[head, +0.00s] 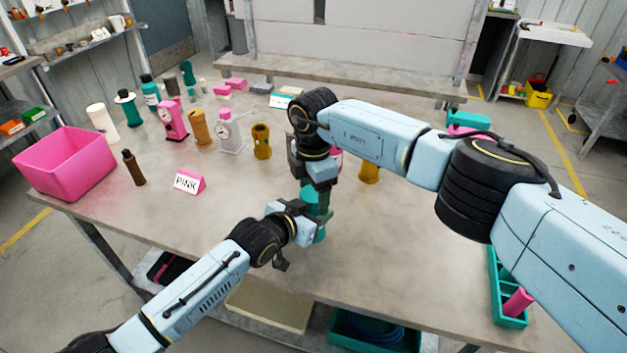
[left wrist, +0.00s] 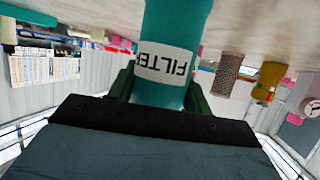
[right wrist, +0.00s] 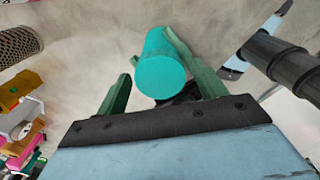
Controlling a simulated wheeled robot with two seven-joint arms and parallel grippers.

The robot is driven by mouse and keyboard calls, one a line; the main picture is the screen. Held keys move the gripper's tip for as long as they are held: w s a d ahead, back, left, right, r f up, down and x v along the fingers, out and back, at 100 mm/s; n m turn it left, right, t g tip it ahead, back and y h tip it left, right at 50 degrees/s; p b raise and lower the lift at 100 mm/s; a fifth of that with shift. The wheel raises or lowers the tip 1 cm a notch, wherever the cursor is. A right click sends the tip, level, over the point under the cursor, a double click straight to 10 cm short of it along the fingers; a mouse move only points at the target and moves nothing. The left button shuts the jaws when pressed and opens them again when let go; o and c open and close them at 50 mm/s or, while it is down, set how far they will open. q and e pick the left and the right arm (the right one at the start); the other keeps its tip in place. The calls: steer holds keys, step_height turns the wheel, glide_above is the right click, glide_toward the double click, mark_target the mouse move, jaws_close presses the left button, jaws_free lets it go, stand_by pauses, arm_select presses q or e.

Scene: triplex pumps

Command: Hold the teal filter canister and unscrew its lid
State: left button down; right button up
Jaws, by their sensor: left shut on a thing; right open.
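The teal filter canister (head: 320,235) stands upright near the front middle of the table. In the left wrist view the canister (left wrist: 172,30) shows its white label, upside down, between the fingers. My left gripper (head: 303,220) is shut on its side. My right gripper (head: 318,195) is above it, pointing down, with open fingers. In the right wrist view the teal round top (right wrist: 160,78) lies between the open fingers, closer to the right finger, with a clear gap on the left. The seam between lid and body cannot be made out.
Several pump parts, including an ochre one (head: 262,142), stand behind. A teal tray (head: 508,315) lies at the right edge. The table right of the canister is clear.

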steer(key=c, duration=1)
steer(key=n, duration=1.3)
steer(key=o, duration=1.1)
